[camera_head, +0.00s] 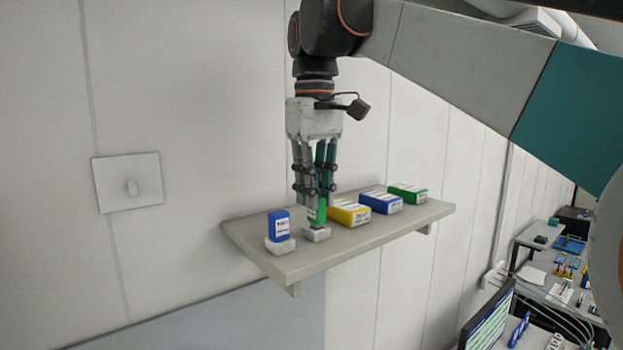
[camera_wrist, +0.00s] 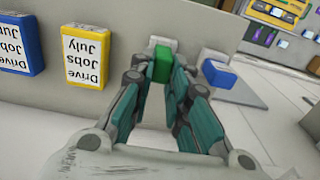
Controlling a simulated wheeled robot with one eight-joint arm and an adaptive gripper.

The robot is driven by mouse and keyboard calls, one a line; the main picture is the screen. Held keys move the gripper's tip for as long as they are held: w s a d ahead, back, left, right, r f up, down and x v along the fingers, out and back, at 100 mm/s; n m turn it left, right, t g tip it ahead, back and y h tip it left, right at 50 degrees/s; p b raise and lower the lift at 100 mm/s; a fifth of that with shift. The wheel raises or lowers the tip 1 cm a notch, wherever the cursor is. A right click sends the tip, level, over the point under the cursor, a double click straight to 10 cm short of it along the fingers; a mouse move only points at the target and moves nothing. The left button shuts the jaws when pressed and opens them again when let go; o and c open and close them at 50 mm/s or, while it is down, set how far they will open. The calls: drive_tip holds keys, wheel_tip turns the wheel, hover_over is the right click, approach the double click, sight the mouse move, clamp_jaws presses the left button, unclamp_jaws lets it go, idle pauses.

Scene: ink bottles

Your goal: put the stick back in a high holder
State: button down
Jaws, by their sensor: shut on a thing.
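My gripper (camera_head: 318,199) points straight down over the wall shelf and is shut on a green stick (camera_head: 321,213). The stick is upright, with its lower end at a small white holder (camera_head: 316,235) on the shelf. I cannot tell whether it is fully seated there. In the wrist view the green stick (camera_wrist: 163,66) sits between the fingers (camera_wrist: 163,80), with the pale holder (camera_wrist: 163,43) partly visible behind it. A blue stick (camera_head: 278,224) stands in another white holder (camera_head: 279,246) to the left; it also shows in the wrist view (camera_wrist: 218,74).
On the shelf (camera_head: 350,250), right of my gripper, lie a yellow box (camera_head: 349,213), a blue box (camera_head: 381,202) and a green box (camera_head: 408,193). The yellow box is close to the fingers. The wall is behind. A cluttered desk (camera_head: 545,232) and monitor (camera_head: 488,322) stand lower right.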

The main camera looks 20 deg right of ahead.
drive_tip(key=shift+s+f, duration=0.15)
drive_tip(key=shift+f, duration=0.25)
idle(1.0)
drive_tip(key=c, duration=1.4)
unclamp_jaws()
drive_tip(key=shift+c, duration=0.2)
drive_tip(key=o, duration=0.5)
drive_tip(key=shift+r, duration=0.1)
drive_tip(key=shift+r, duration=3.9)
